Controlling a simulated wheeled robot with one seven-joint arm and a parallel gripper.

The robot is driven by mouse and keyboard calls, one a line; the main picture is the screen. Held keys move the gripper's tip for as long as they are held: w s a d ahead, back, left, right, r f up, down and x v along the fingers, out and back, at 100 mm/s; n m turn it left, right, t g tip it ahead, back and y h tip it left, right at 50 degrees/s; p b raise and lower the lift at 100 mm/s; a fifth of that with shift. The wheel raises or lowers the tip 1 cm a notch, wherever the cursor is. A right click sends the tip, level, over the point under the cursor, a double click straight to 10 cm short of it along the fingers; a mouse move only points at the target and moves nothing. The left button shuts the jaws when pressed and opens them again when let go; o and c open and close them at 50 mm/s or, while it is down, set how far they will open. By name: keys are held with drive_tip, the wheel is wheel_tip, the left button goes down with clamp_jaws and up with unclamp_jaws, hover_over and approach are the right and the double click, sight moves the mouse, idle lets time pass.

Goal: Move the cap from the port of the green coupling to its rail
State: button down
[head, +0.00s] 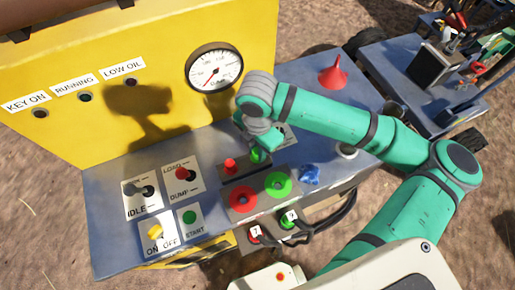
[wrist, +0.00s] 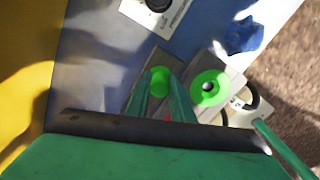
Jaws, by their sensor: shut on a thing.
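My gripper (head: 260,147) points down at the rear of the coupling block. It is shut on the green cap (head: 257,156), which also shows between the fingers in the wrist view (wrist: 160,80). The cap is at the rail (head: 241,169) behind the ports; I cannot tell whether it rests on it or is just above. The green coupling's port (head: 277,185) is a green ring with its dark hole uncovered, and it also shows in the wrist view (wrist: 208,88). A red cap (head: 230,166) stands on the rail to the left.
The red port (head: 243,199) is left of the green one. A blue rag (head: 309,174) lies to the right. Hoses with red and green ends (head: 287,219) hang below the front edge. Switches and buttons (head: 189,217) are at left, a red funnel (head: 333,75) at back right.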

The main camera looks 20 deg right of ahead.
drive_tip(key=shift+f, duration=0.5)
idle(1.0)
idle(0.3)
drive_tip(key=c, duration=1.1)
unclamp_jaws()
drive_tip(key=shift+r, duration=0.15)
drive_tip(key=shift+r, duration=3.35)
